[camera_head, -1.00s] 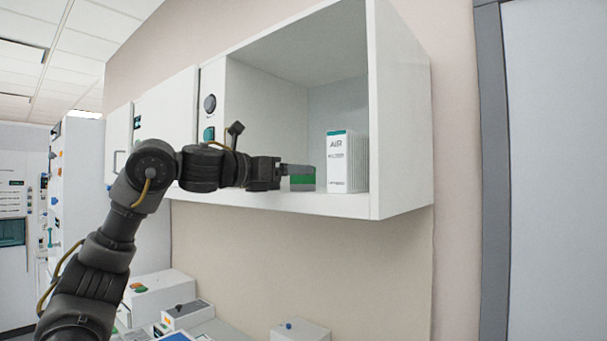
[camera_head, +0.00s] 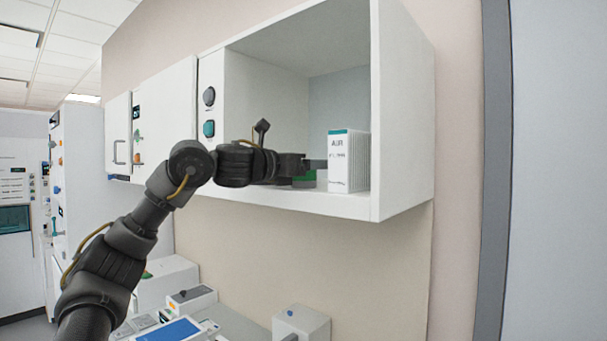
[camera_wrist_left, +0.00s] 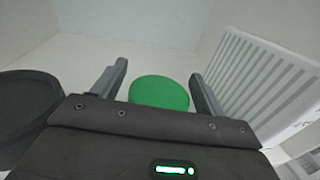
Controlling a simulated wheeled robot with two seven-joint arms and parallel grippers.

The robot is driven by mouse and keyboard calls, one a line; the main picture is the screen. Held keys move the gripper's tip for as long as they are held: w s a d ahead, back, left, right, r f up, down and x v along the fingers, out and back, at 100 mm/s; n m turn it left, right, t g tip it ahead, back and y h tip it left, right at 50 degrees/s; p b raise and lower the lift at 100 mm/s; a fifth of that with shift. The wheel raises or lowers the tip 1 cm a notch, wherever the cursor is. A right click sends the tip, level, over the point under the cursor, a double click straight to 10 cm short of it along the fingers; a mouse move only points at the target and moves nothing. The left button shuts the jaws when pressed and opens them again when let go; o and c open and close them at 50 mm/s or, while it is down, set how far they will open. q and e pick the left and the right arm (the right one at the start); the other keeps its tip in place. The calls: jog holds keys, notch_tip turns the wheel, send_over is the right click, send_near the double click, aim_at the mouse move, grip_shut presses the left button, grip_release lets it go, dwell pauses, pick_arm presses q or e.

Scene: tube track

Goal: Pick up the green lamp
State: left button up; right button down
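The green lamp (camera_wrist_left: 160,92) shows in the left wrist view as a round green top between the two fingers of my left gripper (camera_wrist_left: 158,85). The fingers stand apart, with a gap on each side of the lamp. In the head view the lamp (camera_head: 304,180) is a small green patch on the shelf, partly hidden by my left gripper (camera_head: 316,164). The gripper reaches into the open cabinet from the left. My right gripper is in neither view.
A white ribbed box marked AIR (camera_head: 348,160) stands on the shelf just right of the lamp, close to the right finger. The open white cabinet (camera_head: 402,120) has side walls and a front lip. Below is a bench with several devices, including a blue screen (camera_head: 178,330).

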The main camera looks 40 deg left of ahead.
pick_arm(q)
jog(key=c, duration=0.9)
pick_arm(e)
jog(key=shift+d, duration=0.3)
pick_arm(q)
jog(key=shift+r+b, duration=0.35)
jog(key=shift+r, duration=0.1)
notch_tip(320, 180, up, 3)
jog(key=shift+s+a+f+b, duration=0.1)
jog(key=shift+f+b, duration=0.1)
jog(key=shift+b, duration=0.35)
jog(key=s+a+r+b, duration=0.1)
jog(key=s+a+r, duration=0.5)
jog(key=s+r, duration=0.3)
jog(key=s, duration=0.3)
jog(key=shift+a+r, duration=0.15)
jog(key=shift+r, duration=0.05)
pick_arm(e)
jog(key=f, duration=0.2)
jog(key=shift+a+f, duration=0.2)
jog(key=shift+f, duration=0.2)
